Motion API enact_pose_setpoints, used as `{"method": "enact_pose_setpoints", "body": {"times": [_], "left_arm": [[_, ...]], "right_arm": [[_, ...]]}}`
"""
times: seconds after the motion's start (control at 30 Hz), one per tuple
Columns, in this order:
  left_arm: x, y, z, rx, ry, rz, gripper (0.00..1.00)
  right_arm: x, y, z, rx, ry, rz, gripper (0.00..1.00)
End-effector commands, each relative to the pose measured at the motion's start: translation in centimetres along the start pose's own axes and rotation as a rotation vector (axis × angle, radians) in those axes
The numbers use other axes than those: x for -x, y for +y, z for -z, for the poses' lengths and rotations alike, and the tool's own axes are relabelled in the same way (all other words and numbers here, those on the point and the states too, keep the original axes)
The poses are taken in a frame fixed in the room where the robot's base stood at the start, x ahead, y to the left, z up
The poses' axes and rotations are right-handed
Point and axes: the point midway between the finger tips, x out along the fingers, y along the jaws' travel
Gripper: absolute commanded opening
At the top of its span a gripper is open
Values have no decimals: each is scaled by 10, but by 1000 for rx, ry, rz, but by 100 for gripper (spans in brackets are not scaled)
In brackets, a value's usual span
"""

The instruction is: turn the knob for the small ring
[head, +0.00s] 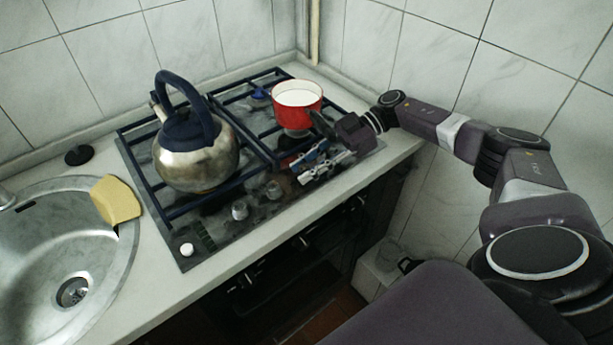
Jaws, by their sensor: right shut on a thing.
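The hob (187,222) has a row of knobs along its front edge. Two grey knobs, a left one (239,210) and one beside it (273,190), show clear of my arm. My right gripper (318,166) is at the right part of this row, pointing down, with its fingers shut on a knob that they mostly hide. I cannot tell how far that knob is turned. A red pot (291,119) with a white inside stands on the grate just behind the gripper. My left gripper is not in view.
A steel kettle (196,163) with a dark blue handle stands on the left grate. A white button (187,249) is at the hob's front left corner. A yellow cloth or sponge (116,201) lies on the sink (40,235) rim. Tiled walls close off the back and right.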

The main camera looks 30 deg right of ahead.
Motion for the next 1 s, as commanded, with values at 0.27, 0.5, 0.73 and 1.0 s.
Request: {"method": "enact_pose_setpoints", "body": {"times": [0.27,0.5,0.73,1.0], "left_arm": [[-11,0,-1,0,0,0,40],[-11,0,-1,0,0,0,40],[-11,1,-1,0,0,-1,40],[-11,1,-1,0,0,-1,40]], "right_arm": [[-3,0,2,24,7,52,0],[-3,-1,3,25,7,58,0],[-4,-1,3,25,8,58,31],[-2,0,2,23,5,55,42]]}}
